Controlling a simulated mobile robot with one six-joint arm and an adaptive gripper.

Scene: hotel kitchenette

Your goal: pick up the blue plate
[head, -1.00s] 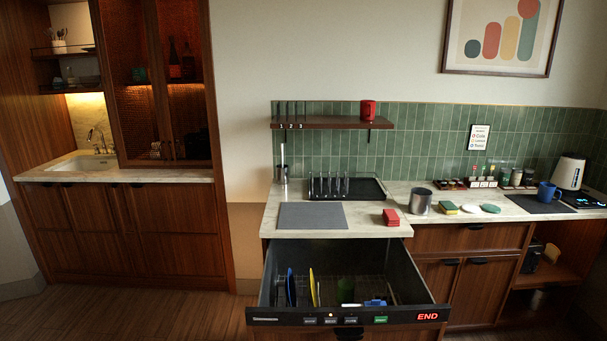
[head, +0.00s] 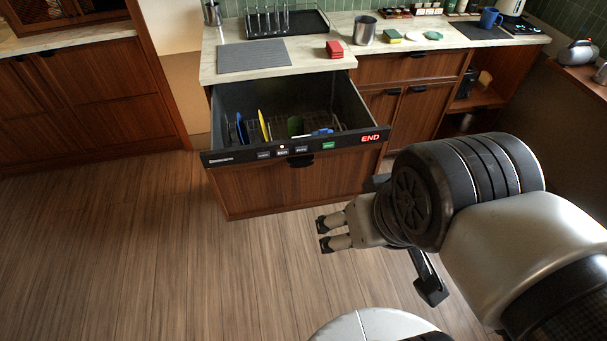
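The blue plate (head: 240,127) stands on edge at the left end of the open dishwasher drawer (head: 290,151). It is seen nearly edge-on, and its lower part is hidden by the drawer front. A yellow plate (head: 263,125) stands upright just to its right. My gripper (head: 322,234) is in front of and below the drawer, to the right of the blue plate and well apart from it. Its two fingers point left with a gap between them, and nothing is held.
The wooden floor (head: 130,240) before the drawer is clear.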

